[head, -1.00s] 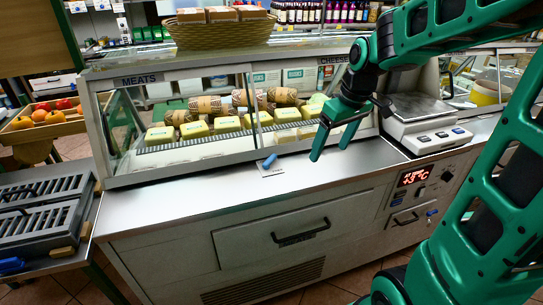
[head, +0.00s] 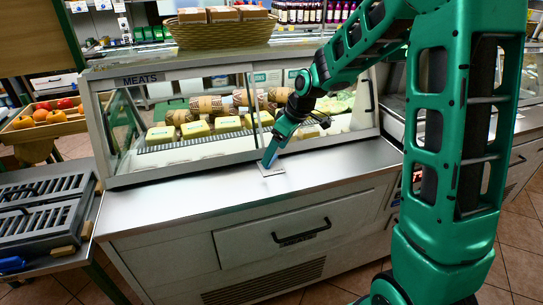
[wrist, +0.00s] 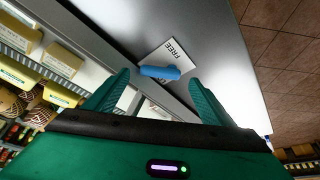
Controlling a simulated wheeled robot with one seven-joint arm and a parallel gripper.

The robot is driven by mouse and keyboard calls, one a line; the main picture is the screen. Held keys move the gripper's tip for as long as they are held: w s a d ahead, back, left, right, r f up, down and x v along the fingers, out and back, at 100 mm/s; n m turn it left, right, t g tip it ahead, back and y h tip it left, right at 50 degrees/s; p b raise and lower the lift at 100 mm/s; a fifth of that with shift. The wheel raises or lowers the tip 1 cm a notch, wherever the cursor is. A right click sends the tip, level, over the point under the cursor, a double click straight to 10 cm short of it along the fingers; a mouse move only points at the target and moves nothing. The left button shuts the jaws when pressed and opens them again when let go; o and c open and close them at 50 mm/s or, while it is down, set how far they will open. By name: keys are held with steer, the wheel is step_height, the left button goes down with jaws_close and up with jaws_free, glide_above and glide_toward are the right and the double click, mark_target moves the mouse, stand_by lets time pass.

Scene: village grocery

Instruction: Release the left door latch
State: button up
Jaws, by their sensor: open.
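The left door latch is a small blue bar (wrist: 160,72) on a white plate (wrist: 166,58) marked FREE, on the steel counter. In the wrist view it lies crosswise just beyond and between my fingertips. My gripper (wrist: 158,82) is open and holds nothing; whether a finger touches the latch I cannot tell. In the head view my gripper (head: 270,160) points down at the plate (head: 271,171), in front of the glass case, and the latch itself is hidden behind it. The sliding glass doors (head: 205,120) of the case stand right behind the latch.
Yellow packs (head: 160,135) and wrapped sausages sit inside the case. A wicker basket (head: 222,33) stands on top. Black grill racks (head: 40,210) are at the left. A drawer handle (head: 301,232) sticks out of the counter front. The counter top left of my gripper is clear.

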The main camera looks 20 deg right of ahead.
steer(key=shift+x, duration=1.4)
steer(key=c, duration=1.1)
steer(key=shift+a, duration=0.25)
steer(key=shift+d, duration=0.15)
steer(key=shift+s+d+m, duration=0.15)
steer(key=shift+s+m, duration=0.05)
steer(key=shift+m, duration=0.4)
steer(key=m+h, duration=0.1)
steer(key=m, duration=0.2)
steer(key=shift+s+m+t+h, duration=0.4)
steer(key=shift+s+m+h, duration=0.25)
steer(key=shift+m+h, duration=0.35)
steer(key=shift+m, duration=0.9)
